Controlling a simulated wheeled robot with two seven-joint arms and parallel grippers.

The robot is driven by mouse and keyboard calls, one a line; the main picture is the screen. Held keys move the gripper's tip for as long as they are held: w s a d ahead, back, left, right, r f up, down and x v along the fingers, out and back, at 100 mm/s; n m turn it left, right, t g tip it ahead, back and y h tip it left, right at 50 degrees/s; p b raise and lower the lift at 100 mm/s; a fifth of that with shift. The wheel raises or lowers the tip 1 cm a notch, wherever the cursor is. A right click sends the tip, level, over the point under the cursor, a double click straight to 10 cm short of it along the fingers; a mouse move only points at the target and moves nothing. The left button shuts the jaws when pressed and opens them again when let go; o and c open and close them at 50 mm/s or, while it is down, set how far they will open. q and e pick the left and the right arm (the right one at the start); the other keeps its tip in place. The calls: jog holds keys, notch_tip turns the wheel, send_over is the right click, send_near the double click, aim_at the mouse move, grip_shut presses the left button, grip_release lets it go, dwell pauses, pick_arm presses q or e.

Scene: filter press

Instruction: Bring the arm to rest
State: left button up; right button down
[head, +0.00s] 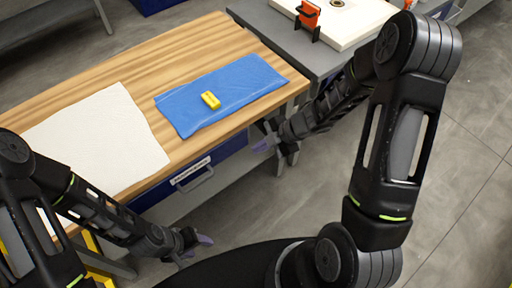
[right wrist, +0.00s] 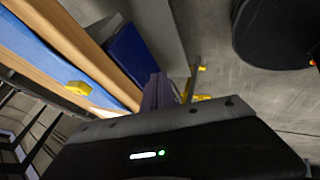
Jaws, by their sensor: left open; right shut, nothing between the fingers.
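My right arm (head: 400,130) reaches in from the right of the head view and bends back toward the bench. Its gripper (head: 272,141) is shut and empty, in front of the bench's front edge at the right end. The right wrist view shows the shut fingers (right wrist: 160,92) from close by. My left gripper (head: 195,245) is open and empty, low in front of the bench, over the floor. Both grippers are apart from the things on the bench.
A wooden bench (head: 140,73) carries a white cloth (head: 100,140) and a blue cloth (head: 235,85) with a yellow block (head: 210,99) on it. A blue drawer (head: 220,168) with a handle is under the bench. A grey table (head: 275,35) adjoins at the back right. The floor (head: 460,190) at right is clear.

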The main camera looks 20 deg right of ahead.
dwell(0.5)
jog(key=s+a+f+m+g, duration=0.1)
jog(key=s+a+f+m, duration=0.2)
jog(key=s+m, duration=0.3)
jog(key=s+a+f+m+g+h, duration=0.1)
jog(key=s+a+f+m, duration=0.3)
jog(key=m, duration=0.4)
jog(key=s+a+f+m+g+h, duration=0.1)
jog(key=s+a+f+m, duration=0.3)
jog(key=s+m, duration=0.4)
jog(key=shift+s+a+f+g, duration=0.25)
jog(key=shift+s+f, duration=0.35)
jog(key=shift+f, duration=0.3)
